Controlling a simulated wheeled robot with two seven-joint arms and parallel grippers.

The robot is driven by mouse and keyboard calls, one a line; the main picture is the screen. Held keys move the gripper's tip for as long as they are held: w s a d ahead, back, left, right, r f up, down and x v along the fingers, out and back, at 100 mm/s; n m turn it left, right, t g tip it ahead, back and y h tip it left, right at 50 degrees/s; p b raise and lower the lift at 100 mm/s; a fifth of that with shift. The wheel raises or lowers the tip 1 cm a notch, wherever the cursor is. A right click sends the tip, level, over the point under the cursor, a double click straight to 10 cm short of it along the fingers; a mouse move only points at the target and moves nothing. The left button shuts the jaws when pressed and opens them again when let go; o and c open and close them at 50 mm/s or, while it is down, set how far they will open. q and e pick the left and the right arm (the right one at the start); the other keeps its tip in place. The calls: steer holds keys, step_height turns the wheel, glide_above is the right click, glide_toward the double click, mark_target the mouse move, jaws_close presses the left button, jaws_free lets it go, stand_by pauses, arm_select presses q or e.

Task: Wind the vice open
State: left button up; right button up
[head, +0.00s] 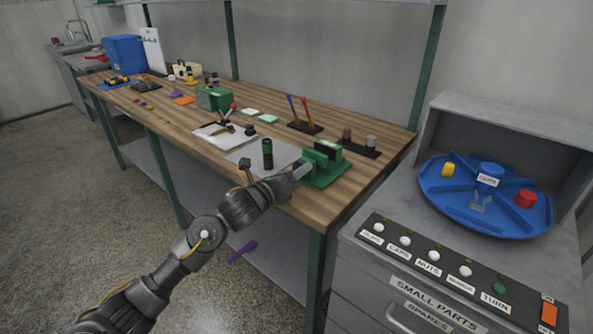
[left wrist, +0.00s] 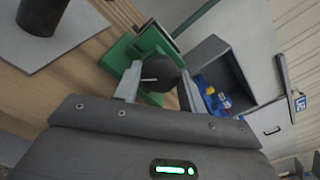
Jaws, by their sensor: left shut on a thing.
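The green vice (head: 324,166) stands on the near right end of the wooden bench. It also shows in the left wrist view (left wrist: 122,52), where a dark round part with a short pale bar (left wrist: 155,79), apparently its handle, sits between my fingers. My left gripper (head: 303,171) reaches the vice's near left side and is shut on this handle. In the left wrist view the gripper's two pale fingers (left wrist: 160,88) lie on either side of it. The jaw gap is too small to judge. My right gripper is out of view.
A dark green-topped cylinder (head: 267,153) stands on a grey mat (head: 245,157) left of the vice. A black rack (head: 361,149) is behind it. The small-parts cabinet (head: 440,287) with a blue turntable (head: 500,215) stands right. A purple object (head: 242,251) lies below the bench.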

arm_select(q)
steer(key=shift+f, duration=0.1)
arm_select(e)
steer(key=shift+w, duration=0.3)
arm_select(q)
steer(key=o, duration=0.7)
steer(key=shift+o, duration=1.3)
steer(key=shift+v, duration=5.4)
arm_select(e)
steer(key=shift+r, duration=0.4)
